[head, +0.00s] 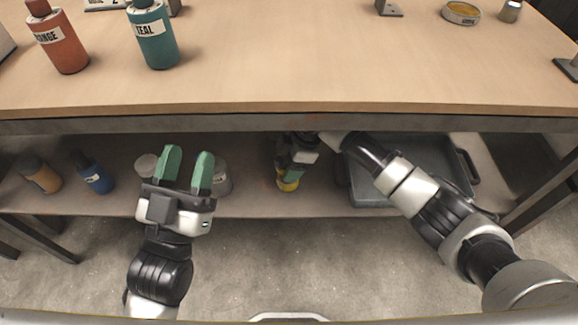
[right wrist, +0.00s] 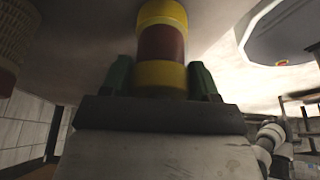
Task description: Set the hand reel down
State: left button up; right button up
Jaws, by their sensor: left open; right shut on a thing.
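The hand reel, a yellow cylinder with a dark red band, shows in the right wrist view (right wrist: 162,45) between the green fingers of my right gripper (right wrist: 162,80). In the head view only a little of its yellow end (head: 288,185) shows below my right gripper (head: 291,166), which reaches in under the tabletop over the lower shelf (head: 255,205). Whether the reel touches the shelf I cannot tell. My left gripper (head: 187,168) is open and empty, in front of the shelf.
A grey tray (head: 375,190) is right of the reel. The tabletop (head: 290,70) overhangs, with orange (head: 58,42) and teal (head: 153,40) bottles.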

pick_arm(q)
jog(key=shift+s+r+t, duration=0.2)
jog(key=shift+r+t, duration=0.1)
jog(key=shift+r, duration=0.05)
pick_arm(e)
jog(key=shift+f, duration=0.15)
jog(key=o, duration=1)
jog(key=shift+f, duration=0.15)
